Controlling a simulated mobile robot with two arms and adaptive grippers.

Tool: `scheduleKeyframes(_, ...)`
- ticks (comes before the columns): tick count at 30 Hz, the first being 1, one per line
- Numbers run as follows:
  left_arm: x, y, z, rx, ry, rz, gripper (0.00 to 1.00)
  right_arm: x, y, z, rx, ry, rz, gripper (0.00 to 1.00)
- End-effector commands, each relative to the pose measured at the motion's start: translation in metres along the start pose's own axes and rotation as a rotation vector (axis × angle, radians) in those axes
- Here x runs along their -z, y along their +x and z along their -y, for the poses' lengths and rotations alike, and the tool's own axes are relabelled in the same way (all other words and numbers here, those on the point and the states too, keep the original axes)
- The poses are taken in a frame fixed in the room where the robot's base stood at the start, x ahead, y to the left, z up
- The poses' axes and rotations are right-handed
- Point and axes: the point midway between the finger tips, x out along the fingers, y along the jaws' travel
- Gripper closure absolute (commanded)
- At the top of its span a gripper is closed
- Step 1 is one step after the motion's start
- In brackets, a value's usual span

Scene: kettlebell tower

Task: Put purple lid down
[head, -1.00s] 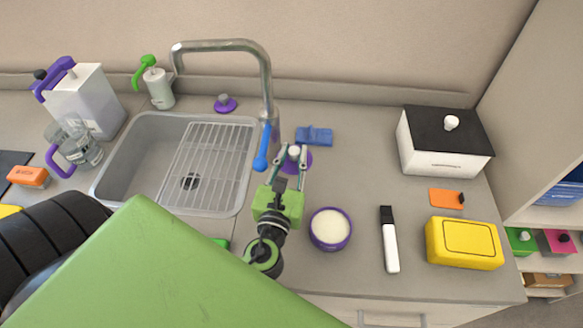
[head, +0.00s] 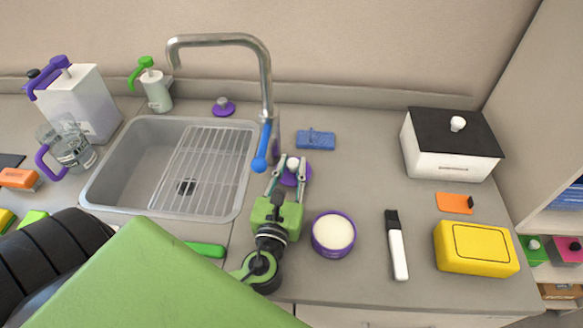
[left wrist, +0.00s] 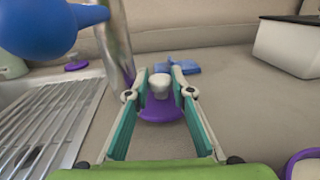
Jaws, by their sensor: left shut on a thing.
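The purple lid (head: 300,180) with a white knob (head: 292,163) is right of the tap base, behind the round purple tub. My left gripper (head: 291,168) has its fingers on either side of the knob and is shut on the lid. In the left wrist view the purple lid (left wrist: 166,110) shows flat between the fingertips, knob up. I cannot tell whether it touches the counter. The purple tub (head: 333,235) stands open with white contents. My right gripper is not in view.
The tap's blue tip (head: 262,155) is close left of the gripper. A blue sponge (head: 315,140) lies behind the lid. Counter between sponge and white box is clear.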

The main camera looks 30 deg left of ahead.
Motion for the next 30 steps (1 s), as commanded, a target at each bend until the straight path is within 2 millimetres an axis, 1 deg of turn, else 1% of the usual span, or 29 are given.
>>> scheduleKeyframes(1,0.010,-0.002,0.000,0.001,0.001,-0.013,0.93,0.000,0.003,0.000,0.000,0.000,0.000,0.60)
scheduleKeyframes(5,0.014,-0.002,0.000,0.001,0.002,-0.019,0.93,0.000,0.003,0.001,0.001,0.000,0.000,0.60)
scheduleKeyframes(6,0.014,-0.002,0.001,0.002,0.002,-0.020,0.76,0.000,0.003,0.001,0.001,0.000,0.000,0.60)
scheduleKeyframes(8,0.015,-0.003,0.001,0.002,0.002,-0.022,0.61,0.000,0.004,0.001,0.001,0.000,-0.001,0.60)
scheduleKeyframes(18,0.016,-0.004,0.002,0.004,-0.002,-0.026,0.61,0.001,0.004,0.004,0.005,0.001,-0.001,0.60)
scheduleKeyframes(20,0.013,-0.004,0.002,0.005,-0.002,-0.025,0.61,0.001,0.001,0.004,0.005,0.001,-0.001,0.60)
scheduleKeyframes(23,0.003,-0.004,0.002,0.005,-0.002,-0.025,0.61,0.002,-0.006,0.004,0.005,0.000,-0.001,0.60)
scheduleKeyframes(26,0.008,-0.019,0.002,0.006,-0.001,-0.027,0.61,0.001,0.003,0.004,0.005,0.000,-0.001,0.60)
scheduleKeyframes(30,0.007,-0.050,0.001,0.003,0.000,-0.024,0.61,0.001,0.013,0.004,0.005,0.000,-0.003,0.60)
